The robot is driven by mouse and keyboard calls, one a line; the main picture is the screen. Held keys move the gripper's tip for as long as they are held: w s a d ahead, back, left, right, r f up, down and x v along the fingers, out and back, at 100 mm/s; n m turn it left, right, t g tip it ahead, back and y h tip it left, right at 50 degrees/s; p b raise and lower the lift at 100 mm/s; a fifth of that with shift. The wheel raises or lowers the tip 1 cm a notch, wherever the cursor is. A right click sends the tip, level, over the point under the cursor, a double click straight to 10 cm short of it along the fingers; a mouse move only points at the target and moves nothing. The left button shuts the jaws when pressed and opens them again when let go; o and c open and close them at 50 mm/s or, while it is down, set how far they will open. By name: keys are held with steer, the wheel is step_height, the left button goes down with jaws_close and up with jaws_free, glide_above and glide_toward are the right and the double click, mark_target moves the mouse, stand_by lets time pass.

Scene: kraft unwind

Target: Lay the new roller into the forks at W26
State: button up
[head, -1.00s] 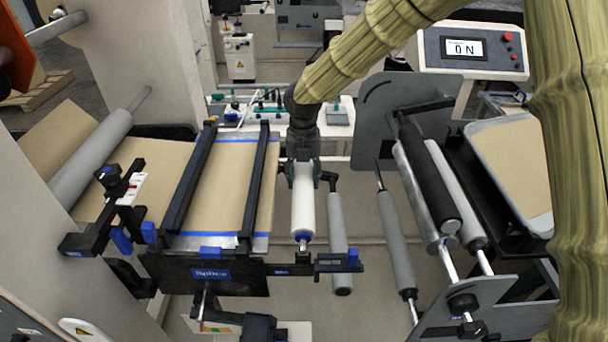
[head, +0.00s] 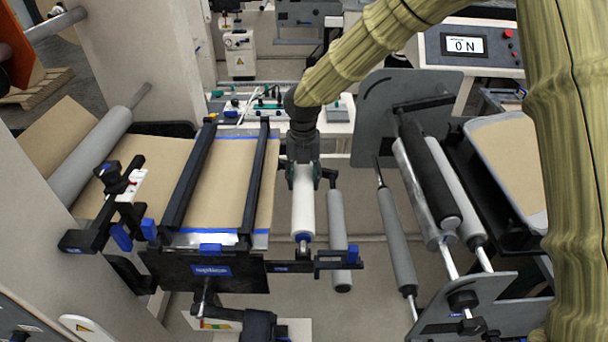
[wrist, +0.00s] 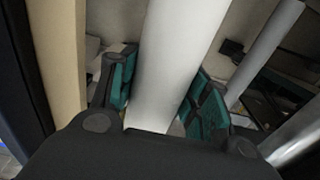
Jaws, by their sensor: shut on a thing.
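My gripper (head: 303,178) is shut on a white roller (head: 303,215) with a blue end. The roller points toward the camera, just right of the splice table. In the wrist view, the white roller (wrist: 170,60) runs between the two green-padded fingers (wrist: 160,95). A black bracket with blue tips (head: 335,260) lies at the roller's near end. I cannot tell whether the roller touches it. The far end of the roller is hidden by my gripper. No W26 label is readable.
The splice table (head: 228,185) with two black bars stands left. A grey roller (head: 339,240) hangs close on the right, another grey roller (head: 396,235) beyond it. A black roller (head: 430,180) and grey side plates stand further right. The display (head: 464,46) reads 0 N.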

steer(key=shift+f, duration=0.85)
steer(key=shift+f, duration=0.3)
stand_by(0.7)
steer(key=o, duration=1.5)
steer(key=shift+o, duration=0.2)
